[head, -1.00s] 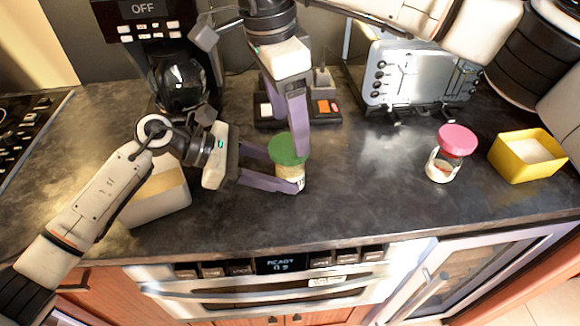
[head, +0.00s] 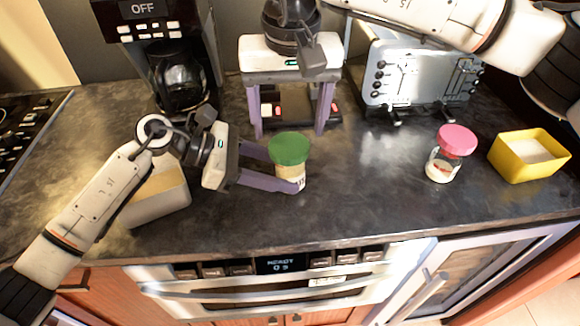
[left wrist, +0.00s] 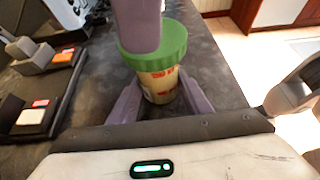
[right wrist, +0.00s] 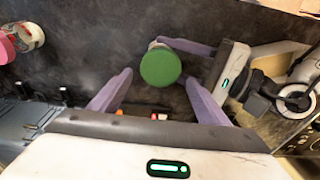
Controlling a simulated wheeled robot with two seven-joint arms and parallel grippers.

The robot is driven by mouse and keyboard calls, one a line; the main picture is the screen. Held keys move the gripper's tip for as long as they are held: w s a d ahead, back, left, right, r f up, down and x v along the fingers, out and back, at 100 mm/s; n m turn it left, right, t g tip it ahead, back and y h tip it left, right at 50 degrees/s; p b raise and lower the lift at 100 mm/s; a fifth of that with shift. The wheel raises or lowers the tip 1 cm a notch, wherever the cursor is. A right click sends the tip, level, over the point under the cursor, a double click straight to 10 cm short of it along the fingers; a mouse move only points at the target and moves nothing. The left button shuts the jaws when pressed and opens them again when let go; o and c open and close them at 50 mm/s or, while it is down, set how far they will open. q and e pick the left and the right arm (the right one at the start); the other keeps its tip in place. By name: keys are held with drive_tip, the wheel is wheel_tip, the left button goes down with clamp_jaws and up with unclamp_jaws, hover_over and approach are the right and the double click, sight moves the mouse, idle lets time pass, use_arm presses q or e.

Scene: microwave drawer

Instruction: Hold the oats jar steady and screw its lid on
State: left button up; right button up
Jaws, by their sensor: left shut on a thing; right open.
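The oats jar (head: 289,175) stands on the dark counter with its green lid (head: 289,148) sitting on top. The jar also shows in the left wrist view (left wrist: 160,88), where part of the lid is hidden behind a purple finger. My left gripper (head: 285,172) is shut on the jar body from the left. My right gripper (head: 291,132) is open and empty, pointing down behind the lid, its fingers spread wide apart. In the right wrist view the lid (right wrist: 160,67) lies beyond the gap between the right fingers, apart from both.
A pink-lidded jar (head: 442,168) and a yellow bin (head: 528,156) stand to the right. A pale container (head: 158,200) is beside my left arm.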

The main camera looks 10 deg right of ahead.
sight(289, 145)
drive_tip(key=shift+f, duration=2.25)
